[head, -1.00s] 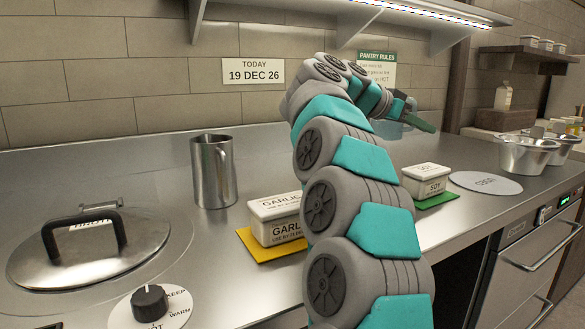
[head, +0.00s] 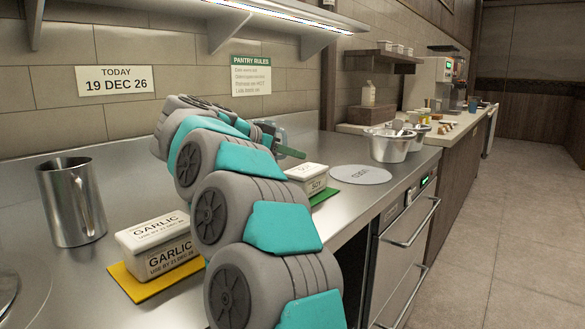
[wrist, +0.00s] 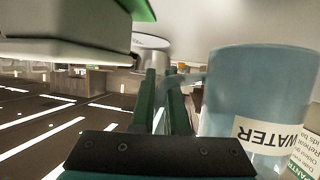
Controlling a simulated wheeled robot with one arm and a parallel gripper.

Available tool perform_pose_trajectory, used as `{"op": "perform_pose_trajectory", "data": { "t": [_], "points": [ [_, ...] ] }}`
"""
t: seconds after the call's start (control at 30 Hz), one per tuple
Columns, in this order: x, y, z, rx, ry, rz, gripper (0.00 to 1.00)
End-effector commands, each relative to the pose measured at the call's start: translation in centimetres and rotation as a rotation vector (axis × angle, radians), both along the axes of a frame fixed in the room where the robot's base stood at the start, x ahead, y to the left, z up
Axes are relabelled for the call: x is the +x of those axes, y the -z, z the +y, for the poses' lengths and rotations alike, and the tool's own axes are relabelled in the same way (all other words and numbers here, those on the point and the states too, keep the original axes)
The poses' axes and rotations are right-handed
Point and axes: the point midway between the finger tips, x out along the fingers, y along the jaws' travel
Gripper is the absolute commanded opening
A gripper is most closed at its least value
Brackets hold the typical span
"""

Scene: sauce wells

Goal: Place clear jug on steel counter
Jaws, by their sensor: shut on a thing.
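The clear jug (wrist: 262,85) is bluish and see-through, with a white WATER label, and fills the right of the wrist view. My gripper (wrist: 162,100) has its green fingers shut on the jug's handle (wrist: 190,80). In the head view my gripper (head: 288,150) is beyond my arm, at the back of the steel counter (head: 120,185). A small bluish part of the jug (head: 272,122) shows there; my arm hides the rest. I cannot tell whether the jug touches the counter.
A soy tub (head: 307,177) on a green mat and a round grey disc (head: 360,174) are near the gripper. A garlic tub (head: 157,245) on a yellow mat and a steel pitcher (head: 72,203) stand left. Steel pans (head: 390,146) stand farther right.

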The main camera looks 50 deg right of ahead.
Motion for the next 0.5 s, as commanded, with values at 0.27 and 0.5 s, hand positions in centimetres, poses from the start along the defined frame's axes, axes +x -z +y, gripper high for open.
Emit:
{"op": "perform_pose_trajectory", "data": {
  "t": [0.27,0.5],
  "points": [
    [-0.1,2.9,0.0,0.000,0.001,0.003,0.00],
    [-0.1,3.5,0.0,0.001,0.001,0.000,0.00]
  ]
}}
